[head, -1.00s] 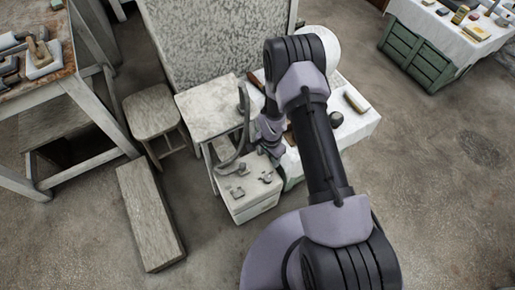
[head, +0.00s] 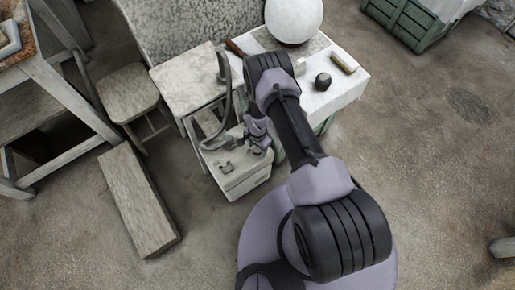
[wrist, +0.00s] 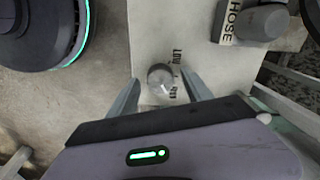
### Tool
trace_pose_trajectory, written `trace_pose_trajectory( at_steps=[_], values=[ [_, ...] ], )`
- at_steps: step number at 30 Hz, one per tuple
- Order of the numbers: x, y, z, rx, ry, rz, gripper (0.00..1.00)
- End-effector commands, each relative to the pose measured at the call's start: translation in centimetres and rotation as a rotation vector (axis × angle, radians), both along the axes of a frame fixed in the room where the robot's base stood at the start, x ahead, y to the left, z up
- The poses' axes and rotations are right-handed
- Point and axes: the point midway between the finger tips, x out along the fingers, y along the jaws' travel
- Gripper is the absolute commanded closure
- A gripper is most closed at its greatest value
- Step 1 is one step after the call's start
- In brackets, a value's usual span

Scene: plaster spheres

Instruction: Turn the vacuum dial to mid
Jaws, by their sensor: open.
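The vacuum dial (wrist: 160,79) is a small round grey knob on a pale panel (wrist: 150,35), in the middle of the wrist view. Black lettering lies just right of it; I read "LOW" in it, but the rest is too small. I cannot tell the dial's setting. My gripper (wrist: 161,84) is open, with one finger on each side of the dial; I cannot tell whether they touch it. In the head view, my gripper (head: 257,138) is over the pale vacuum box (head: 240,178), and the dial is hidden.
A grey fitting (wrist: 262,22) beside a "HOSE" label (wrist: 232,20) sits at the panel's upper right. A curved dark hose (head: 227,85) rises behind the box. A white table (head: 325,95) with a white sphere (head: 293,18) stands behind. A wooden beam (head: 140,200) lies left on open floor.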

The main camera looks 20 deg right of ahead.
Motion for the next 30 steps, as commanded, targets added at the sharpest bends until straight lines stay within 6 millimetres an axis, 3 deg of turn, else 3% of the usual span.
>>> trace_pose_trajectory(
  at_steps=[5,12,14,23,30],
  values=[
    [0.01,0.01,0.07,0.000,0.000,0.000,0.44],
    [0.00,0.00,0.08,0.000,0.000,0.000,0.91],
    [0.00,0.00,0.08,0.000,0.000,0.000,1.00],
    [0.01,0.00,0.03,0.000,0.000,0.041,1.00],
    [0.06,0.00,-0.04,0.000,0.000,0.194,1.00]
  ],
)
